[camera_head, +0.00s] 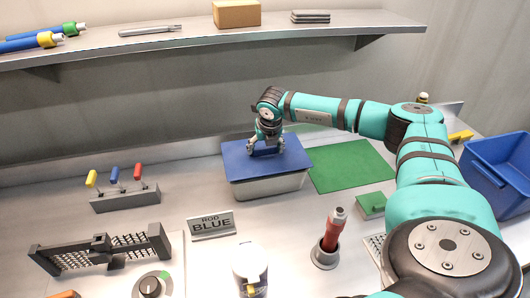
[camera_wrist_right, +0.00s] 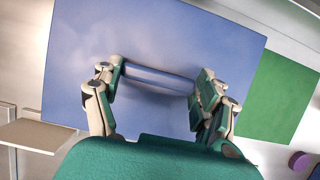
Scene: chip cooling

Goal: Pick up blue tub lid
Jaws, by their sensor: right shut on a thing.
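The blue tub lid (camera_head: 240,165) lies flat on top of a grey tub (camera_head: 262,189) in the middle of the table. My right gripper (camera_head: 266,150) reaches down over the lid from above and is shut on its bar handle. In the right wrist view, the handle (camera_wrist_right: 158,79) runs between the two fingertips (camera_wrist_right: 155,80), and the lid (camera_wrist_right: 200,35) fills most of the picture. The lid shows no clear gap above the tub. The inside of the tub is hidden. My left gripper is not in view.
A flat green mat (camera_head: 350,165) lies right of the tub. A blue bin (camera_head: 497,170) stands at the far right. A shelf (camera_head: 200,38) runs above.

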